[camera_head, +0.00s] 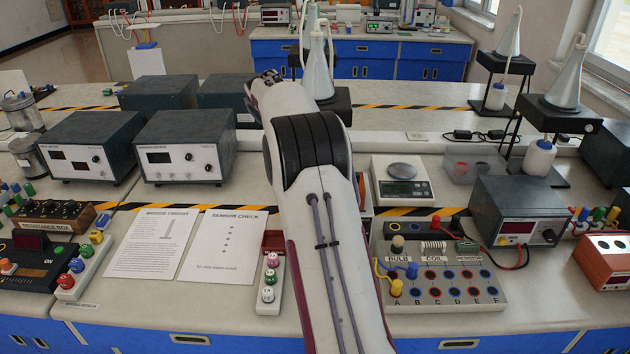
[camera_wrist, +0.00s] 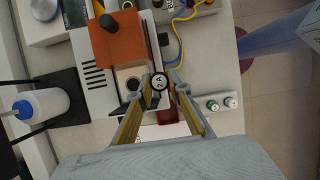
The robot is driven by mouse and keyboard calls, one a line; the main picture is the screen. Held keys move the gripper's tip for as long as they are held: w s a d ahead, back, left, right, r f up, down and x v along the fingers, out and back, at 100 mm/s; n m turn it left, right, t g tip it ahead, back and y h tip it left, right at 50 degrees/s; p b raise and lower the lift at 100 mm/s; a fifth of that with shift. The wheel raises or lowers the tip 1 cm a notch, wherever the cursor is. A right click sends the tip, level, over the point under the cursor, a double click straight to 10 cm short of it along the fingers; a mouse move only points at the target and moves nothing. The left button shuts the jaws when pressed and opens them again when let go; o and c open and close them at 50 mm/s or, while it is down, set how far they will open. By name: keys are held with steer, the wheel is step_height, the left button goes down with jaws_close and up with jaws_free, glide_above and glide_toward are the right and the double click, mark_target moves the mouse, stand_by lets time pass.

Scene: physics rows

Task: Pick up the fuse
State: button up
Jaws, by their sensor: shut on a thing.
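My gripper (camera_wrist: 158,92) is in the wrist view, its two yellowish fingers closing in on a small fuse (camera_wrist: 158,82). The fuse has a round white top with dark lettering and a black rim. It sits between the fingertips, above a pale unit and a red tray. Whether its lower end touches anything is hidden. In the head view my arm covers the gripper and the held fuse.
An orange block with a black knob (camera_wrist: 118,40) lies close to the gripper. A terminal board (camera_head: 450,290) with yellow and blue plugs is right of my arm. A scale (camera_head: 402,188) and power supply (camera_head: 518,215) stand behind it. Two paper sheets (camera_head: 222,245) lie left.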

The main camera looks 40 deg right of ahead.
steer(key=s+a, duration=0.8)
steer(key=shift+s+a, duration=0.25)
steer(key=shift+s, duration=0.05)
stand_by(0.3)
stand_by(0.6)
